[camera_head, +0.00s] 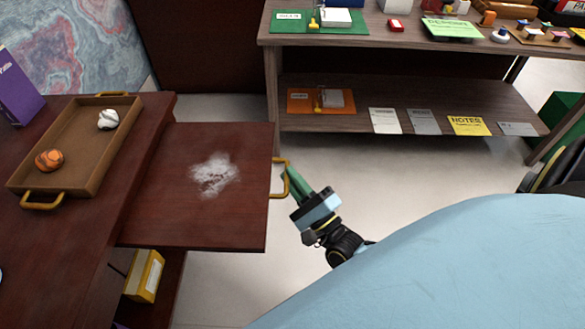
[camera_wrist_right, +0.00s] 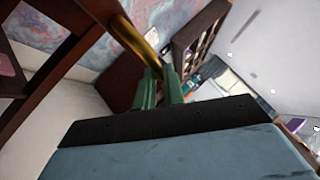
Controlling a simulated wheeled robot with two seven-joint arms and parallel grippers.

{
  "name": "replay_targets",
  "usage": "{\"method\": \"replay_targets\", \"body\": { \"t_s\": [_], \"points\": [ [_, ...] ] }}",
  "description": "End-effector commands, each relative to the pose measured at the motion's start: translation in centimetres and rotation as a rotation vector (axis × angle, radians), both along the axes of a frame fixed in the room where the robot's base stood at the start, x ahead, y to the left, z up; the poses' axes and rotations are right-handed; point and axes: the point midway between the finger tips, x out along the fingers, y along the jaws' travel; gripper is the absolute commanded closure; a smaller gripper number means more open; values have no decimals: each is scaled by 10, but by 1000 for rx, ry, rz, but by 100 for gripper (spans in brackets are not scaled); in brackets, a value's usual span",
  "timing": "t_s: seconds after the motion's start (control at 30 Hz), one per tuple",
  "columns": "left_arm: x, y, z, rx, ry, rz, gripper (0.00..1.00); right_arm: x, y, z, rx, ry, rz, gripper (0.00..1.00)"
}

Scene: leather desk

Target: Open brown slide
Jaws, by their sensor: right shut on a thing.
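The brown slide (camera_head: 160,220) is a flat wooden board that sticks out to the right from the desk, with a pale dusty patch (camera_head: 214,174) on top. Its gold handle (camera_head: 282,191) is on the right edge. My right gripper (camera_head: 288,172) has green fingers and is at the handle's upper part. In the right wrist view the fingers (camera_wrist_right: 160,84) are shut around the gold handle bar (camera_wrist_right: 138,42). My left gripper is not in view.
A brown tray (camera_head: 124,142) with an orange striped stone and a white stone stands on the desk. A yellow box (camera_head: 145,276) is below the slide. A shelf (camera_head: 360,100) with cards stands at the back. Light floor lies between.

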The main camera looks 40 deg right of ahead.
Motion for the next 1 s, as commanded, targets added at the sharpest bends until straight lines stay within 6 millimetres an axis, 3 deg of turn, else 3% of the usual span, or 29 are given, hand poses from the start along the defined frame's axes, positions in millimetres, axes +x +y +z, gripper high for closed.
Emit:
{"method": "replay_targets", "body": {
  "t_s": [0.1, 0.13, 0.27, 0.67, 1.0],
  "points": [
    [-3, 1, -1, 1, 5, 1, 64, -1, 0, -1, -2, 2, -1, 100],
    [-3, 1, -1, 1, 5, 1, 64, -1, 0, -1, -2, 2, -1, 86],
    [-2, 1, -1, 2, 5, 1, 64, -1, 0, -1, -1, 2, -2, 68],
    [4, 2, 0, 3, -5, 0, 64, -8, -1, -4, 0, 3, -2, 68],
    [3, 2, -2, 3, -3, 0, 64, -72, -7, -31, -1, 6, -1, 68]
  ]
}}
